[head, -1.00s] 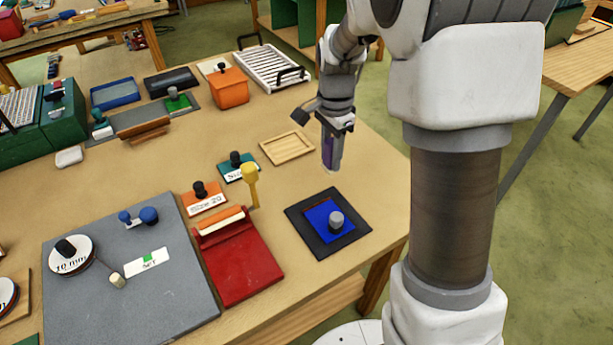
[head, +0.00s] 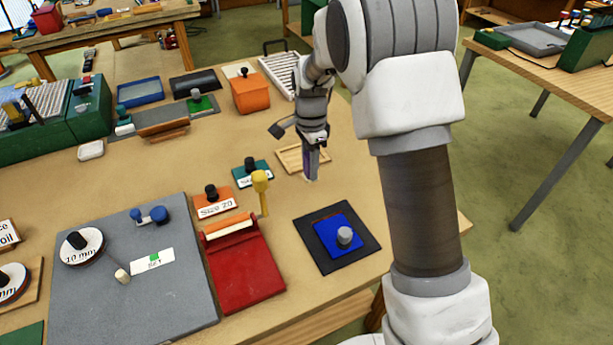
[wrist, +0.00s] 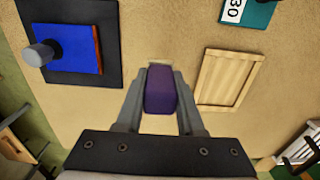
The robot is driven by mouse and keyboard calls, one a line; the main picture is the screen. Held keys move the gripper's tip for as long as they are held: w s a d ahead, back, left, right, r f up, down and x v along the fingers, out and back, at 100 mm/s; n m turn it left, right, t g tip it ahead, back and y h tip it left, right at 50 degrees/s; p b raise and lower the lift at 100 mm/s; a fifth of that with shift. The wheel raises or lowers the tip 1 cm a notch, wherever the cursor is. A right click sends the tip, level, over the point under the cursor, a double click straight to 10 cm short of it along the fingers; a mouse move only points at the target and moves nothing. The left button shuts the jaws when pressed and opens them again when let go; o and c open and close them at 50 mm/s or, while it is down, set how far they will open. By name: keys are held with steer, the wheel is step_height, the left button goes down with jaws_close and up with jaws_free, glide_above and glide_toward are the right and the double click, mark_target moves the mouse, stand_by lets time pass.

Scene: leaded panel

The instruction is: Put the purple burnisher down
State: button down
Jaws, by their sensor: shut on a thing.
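The purple burnisher (head: 312,161) is upright in my gripper (head: 313,152), near the right edge of the workbench. In the wrist view the burnisher (wrist: 161,91) sits between both fingers of my gripper (wrist: 160,98), which are shut on it. In the head view its lower end is beside the front right corner of a shallow wooden tray (head: 290,164). The tray (wrist: 228,80) shows to the right of the burnisher in the wrist view, apart from it. I cannot tell whether the burnisher's lower end touches the bench.
A black mat (head: 364,239) with a blue plate (head: 326,231) and grey knob lies in front. A teal size block (head: 253,172) and an orange box (head: 250,96) are nearby. Bare bench lies between tray and mat.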

mark_target(307, 178)
steer(key=shift+w+a+f, duration=0.3)
steer(key=shift+a+f, duration=0.1)
steer(key=shift+a, duration=0.05)
steer(key=shift+f, duration=1.9)
steer(key=shift+f, duration=0.2)
steer(key=c, duration=0.5)
jaws_free()
steer(key=shift+r, duration=0.1)
